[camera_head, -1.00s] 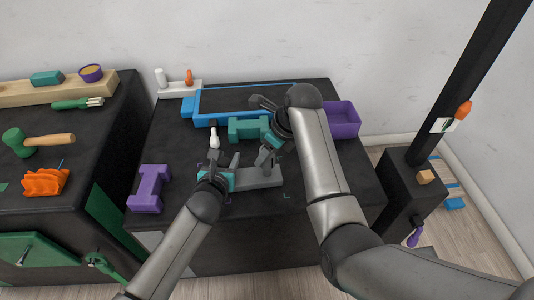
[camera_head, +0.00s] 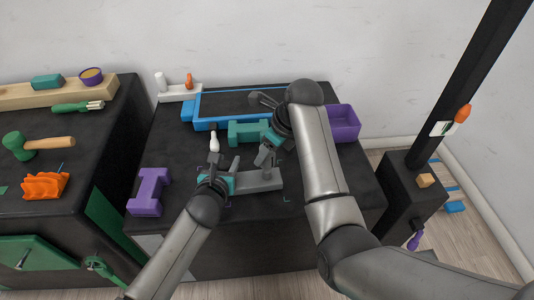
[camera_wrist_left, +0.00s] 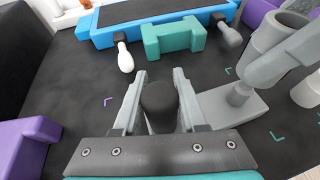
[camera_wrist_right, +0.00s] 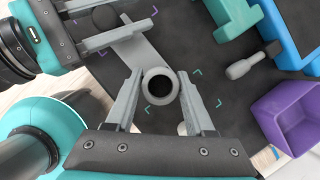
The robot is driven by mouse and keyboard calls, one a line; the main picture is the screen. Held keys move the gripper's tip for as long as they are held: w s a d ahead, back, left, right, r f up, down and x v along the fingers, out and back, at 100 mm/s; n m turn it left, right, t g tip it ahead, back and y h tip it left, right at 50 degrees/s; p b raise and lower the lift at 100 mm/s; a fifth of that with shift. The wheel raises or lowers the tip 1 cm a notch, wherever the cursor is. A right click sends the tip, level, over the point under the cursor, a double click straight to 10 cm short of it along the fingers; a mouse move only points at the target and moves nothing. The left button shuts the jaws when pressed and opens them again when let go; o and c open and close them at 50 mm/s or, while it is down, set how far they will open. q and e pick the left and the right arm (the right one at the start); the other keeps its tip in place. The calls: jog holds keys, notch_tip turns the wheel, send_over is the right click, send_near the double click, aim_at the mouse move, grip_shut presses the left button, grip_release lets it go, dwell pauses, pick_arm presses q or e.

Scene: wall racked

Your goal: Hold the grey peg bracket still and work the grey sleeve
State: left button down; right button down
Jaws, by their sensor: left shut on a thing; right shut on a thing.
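The grey peg bracket's flat plate (camera_head: 247,184) lies on the dark bench. My left gripper (camera_head: 218,166) is shut on a dark upright post (camera_wrist_left: 159,100) at the bracket's left end. My right gripper (camera_head: 265,156) is shut on the grey sleeve (camera_wrist_right: 160,86), a hollow cylinder whose open end faces the right wrist camera. In the left wrist view the sleeve (camera_wrist_left: 275,32) appears above the plate. I cannot tell whether it surrounds a peg.
A purple block (camera_head: 149,192) is left of my left gripper. Behind are a teal block (camera_head: 248,131), a white pin (camera_head: 214,142), a blue-edged tray (camera_head: 199,121) and a purple bin (camera_head: 344,121). Corner marks surround the bracket. Some bare bench lies at the left.

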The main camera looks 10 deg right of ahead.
jog(key=shift+r, duration=0.35)
jog(key=shift+r, duration=0.8)
dwell(0.4)
pick_arm(q)
jog(key=shift+c, duration=1.9)
grip_release()
jog(key=shift+r, duration=0.15)
pick_arm(e)
jog(key=shift+r, duration=0.1)
